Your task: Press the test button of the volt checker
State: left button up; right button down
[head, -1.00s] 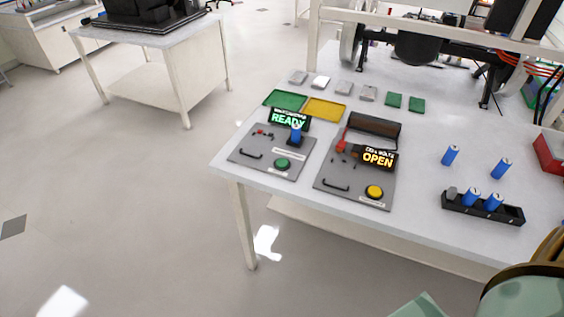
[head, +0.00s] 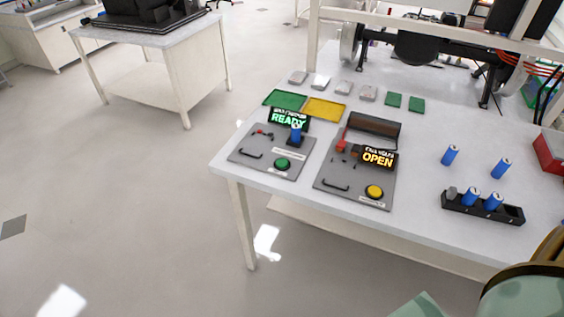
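The volt checker appears to be the left grey panel (head: 250,157) near the table's left front edge. Its sign (head: 289,119) shows READY in green; the smaller line above is too blurred to read surely. A blue cell (head: 296,134) stands upright on this panel, just below the sign. A round green button (head: 282,163), the likely test button, is at the panel's front right. A black handle (head: 251,154) is to the button's left. Neither of my grippers is in view, and nothing touches the button.
A second grey panel (head: 330,174) with an OPEN sign (head: 378,158) and yellow button (head: 374,191) stands to the right. Green (head: 285,99) and yellow (head: 323,108) trays lie behind. A black rack (head: 511,214) holds cells at right. Bare tabletop (head: 418,160) separates panel and rack.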

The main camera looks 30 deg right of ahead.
aim_at(281, 163)
jog(key=i+z, duration=0.1)
jog(key=z, duration=0.3)
jog(key=j+z, duration=0.1)
jog(key=z, duration=0.25)
jog(key=i+j+z, duration=0.1)
jog(key=z, duration=0.3)
jog(key=i+j+z, duration=0.25)
jog(key=j, duration=0.35)
jog(key=i+j+z, duration=0.1)
jog(key=i+j, duration=0.15)
jog(key=i+j+z, duration=0.1)
jog(key=j, duration=0.35)
jog(key=i+j+z, duration=0.1)
jog(key=j, duration=0.25)
jog(key=i+l, duration=0.05)
